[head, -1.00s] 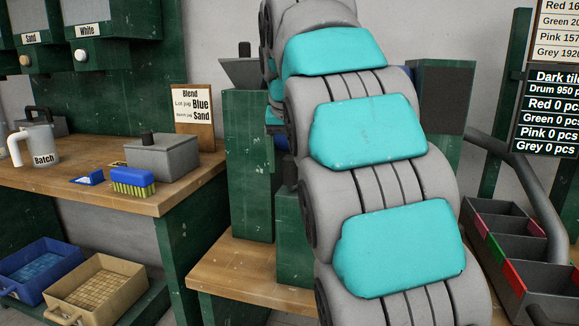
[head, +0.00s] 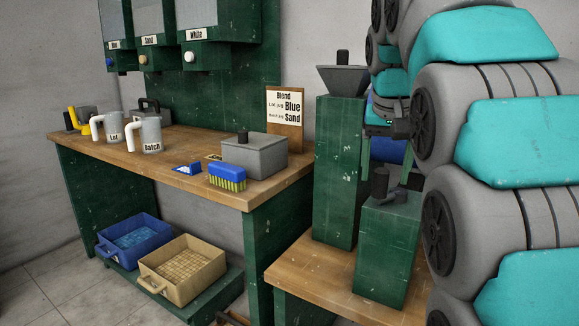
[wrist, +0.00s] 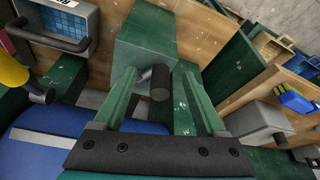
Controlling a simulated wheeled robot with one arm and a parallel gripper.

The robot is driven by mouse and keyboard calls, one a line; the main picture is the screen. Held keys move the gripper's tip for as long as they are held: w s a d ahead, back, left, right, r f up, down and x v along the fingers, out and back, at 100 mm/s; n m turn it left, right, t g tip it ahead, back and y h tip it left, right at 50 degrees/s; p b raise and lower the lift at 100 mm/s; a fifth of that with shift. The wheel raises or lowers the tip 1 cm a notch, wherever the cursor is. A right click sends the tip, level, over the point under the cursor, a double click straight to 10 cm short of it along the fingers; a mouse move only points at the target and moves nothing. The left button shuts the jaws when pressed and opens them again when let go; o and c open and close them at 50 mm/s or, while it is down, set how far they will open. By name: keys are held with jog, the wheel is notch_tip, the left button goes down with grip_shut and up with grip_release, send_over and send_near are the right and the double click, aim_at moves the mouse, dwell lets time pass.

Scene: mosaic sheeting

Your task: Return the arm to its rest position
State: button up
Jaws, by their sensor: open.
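My arm, grey with turquoise pads, fills the right side of the head view. My gripper (wrist: 156,74) shows in the wrist view with its two green fingers spread apart and nothing held between them. A dark knob (wrist: 160,86) appears between the fingers, in front of a green block; I cannot tell how far it is from them.
A green hopper stand (head: 337,170) and a short green box (head: 387,245) with a dark knob stand close beside my arm. The wooden bench (head: 190,165) to the left holds a Lot jug (head: 114,128), a Batch jug (head: 151,134), a blue brush (head: 227,174) and a grey lidded box (head: 262,157).

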jog(key=s+a+f+n+g, duration=0.1)
jog(key=s+a+f+g, duration=0.1)
jog(key=s+f, duration=1.3)
jog(key=s+a+f+n+g+y, duration=0.1)
jog(key=s+a+f+n+g, duration=0.1)
jog(key=s+f, duration=1.4)
jog(key=shift+s+a+f+n+g, duration=0.3)
jog(key=shift+s+g, duration=0.2)
jog(key=shift+g, duration=0.2)
